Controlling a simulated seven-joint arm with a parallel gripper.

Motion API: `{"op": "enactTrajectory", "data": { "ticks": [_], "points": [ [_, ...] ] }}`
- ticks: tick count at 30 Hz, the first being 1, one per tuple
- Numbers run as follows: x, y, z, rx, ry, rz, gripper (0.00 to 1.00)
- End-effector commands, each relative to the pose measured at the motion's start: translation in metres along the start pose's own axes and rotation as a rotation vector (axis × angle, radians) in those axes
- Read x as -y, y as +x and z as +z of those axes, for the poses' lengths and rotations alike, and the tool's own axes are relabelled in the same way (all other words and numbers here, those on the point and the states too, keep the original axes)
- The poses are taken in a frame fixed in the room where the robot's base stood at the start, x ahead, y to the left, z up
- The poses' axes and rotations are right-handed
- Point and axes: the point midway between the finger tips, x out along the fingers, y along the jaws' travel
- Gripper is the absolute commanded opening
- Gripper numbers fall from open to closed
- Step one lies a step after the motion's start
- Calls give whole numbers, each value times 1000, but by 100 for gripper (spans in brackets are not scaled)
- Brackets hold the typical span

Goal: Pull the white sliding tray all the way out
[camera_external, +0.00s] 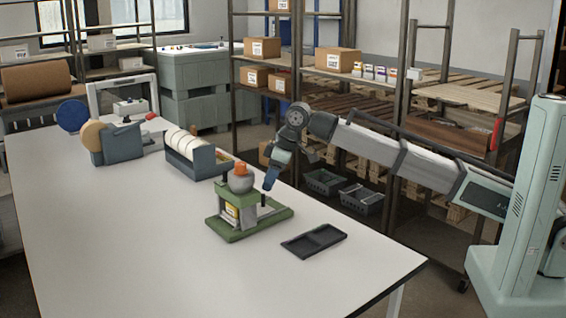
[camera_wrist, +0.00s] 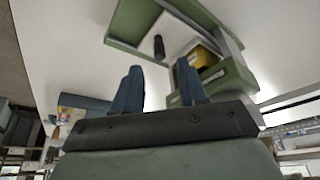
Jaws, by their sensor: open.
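A green-based device (camera_external: 234,232) stands on the table, with a grey rounded top (camera_external: 241,184), an orange knob (camera_external: 240,169) and a yellow label in its side. A black upright handle (camera_external: 263,200) stands on its right part; it also shows in the wrist view (camera_wrist: 158,46). White sliding tray parts (camera_wrist: 183,14) show beside the green frame in the wrist view, but I cannot tell how far the tray is out. My gripper (camera_external: 269,184) is just above and beside the handle. In the wrist view its blue fingers (camera_wrist: 158,75) are apart and empty, with the handle beyond the gap between them.
A black shallow two-part tray (camera_external: 314,241) lies to the right of the device. A blue-grey holder with white rolls (camera_external: 190,150) and a tape dispenser (camera_external: 115,143) stand farther back. The front left of the white table (camera_external: 130,250) is clear. Shelves stand behind.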

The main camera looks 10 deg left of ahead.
Motion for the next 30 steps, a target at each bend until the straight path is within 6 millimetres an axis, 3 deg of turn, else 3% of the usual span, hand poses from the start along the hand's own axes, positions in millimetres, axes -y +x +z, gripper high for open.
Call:
{"op": "enactTrajectory", "data": {
  "ticks": [6, 12, 25, 30],
  "points": [
    [0, 35, 0, 1, 0, 0, 42],
    [0, 53, 0, 1, 0, 0, 42],
    [0, 58, 0, -1, 0, 0, 41],
    [0, 58, 0, 0, 0, 0, 25]
  ]
}}
